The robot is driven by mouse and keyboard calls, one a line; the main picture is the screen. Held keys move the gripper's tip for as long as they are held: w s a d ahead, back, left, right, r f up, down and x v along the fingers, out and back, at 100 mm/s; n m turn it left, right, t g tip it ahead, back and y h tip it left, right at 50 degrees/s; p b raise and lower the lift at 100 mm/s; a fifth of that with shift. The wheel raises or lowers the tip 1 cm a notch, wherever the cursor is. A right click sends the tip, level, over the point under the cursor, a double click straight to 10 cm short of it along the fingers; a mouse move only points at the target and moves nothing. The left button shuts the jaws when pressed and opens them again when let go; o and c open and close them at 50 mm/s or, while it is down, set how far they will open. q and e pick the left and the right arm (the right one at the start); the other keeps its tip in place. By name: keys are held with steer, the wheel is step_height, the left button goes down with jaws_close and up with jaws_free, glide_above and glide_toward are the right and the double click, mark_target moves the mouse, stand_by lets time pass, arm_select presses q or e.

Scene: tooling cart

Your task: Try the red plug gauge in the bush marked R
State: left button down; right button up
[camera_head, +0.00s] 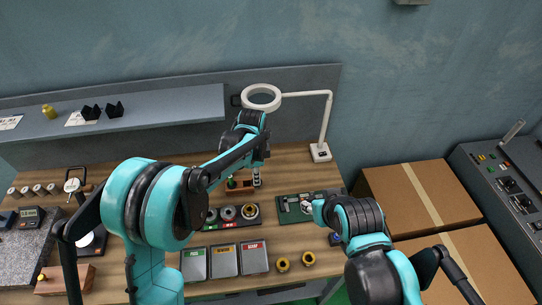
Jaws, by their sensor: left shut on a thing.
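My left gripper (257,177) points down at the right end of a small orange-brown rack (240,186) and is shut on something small. I take it to be a plug gauge, but its colour is hidden. A green-topped gauge (232,183) stands in the rack. No red gauge shows clearly. In front of the rack, a dark holder (215,226) carries a row of bushes: a left one (211,215), a grey one (228,213) and a brass-rimmed one (249,211). Their letters are too small to read. My right gripper is hidden behind its own arm.
Three grey trays stand at the front: green-labelled (194,266), yellow-labelled (223,262) and red-labelled (254,259). Two brass rings (283,265) (308,258) lie beside them. A green board (293,207) with small parts and a magnifier lamp (320,152) are to the right.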

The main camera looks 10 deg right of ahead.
arm_select(q)
steer(key=s+a+f, duration=0.1)
steer(key=s+a, duration=0.2)
steer(key=b, duration=0.3)
glide_above(250, 206)
steer(key=s, duration=0.1)
step_height(250, 206, down, 7)
steer(key=shift+a+r, duration=0.15)
steer(key=shift+f+b, duration=0.2)
steer(key=shift+b, duration=0.65)
stand_by(1.6)
steer(key=shift+s+f+b, duration=0.15)
steer(key=shift+f+b, duration=0.25)
steer(key=shift+f, duration=0.05)
stand_by(2.4)
steer(key=shift+r, duration=0.5)
stand_by(0.5)
steer(key=shift+f, duration=0.1)
stand_by(0.3)
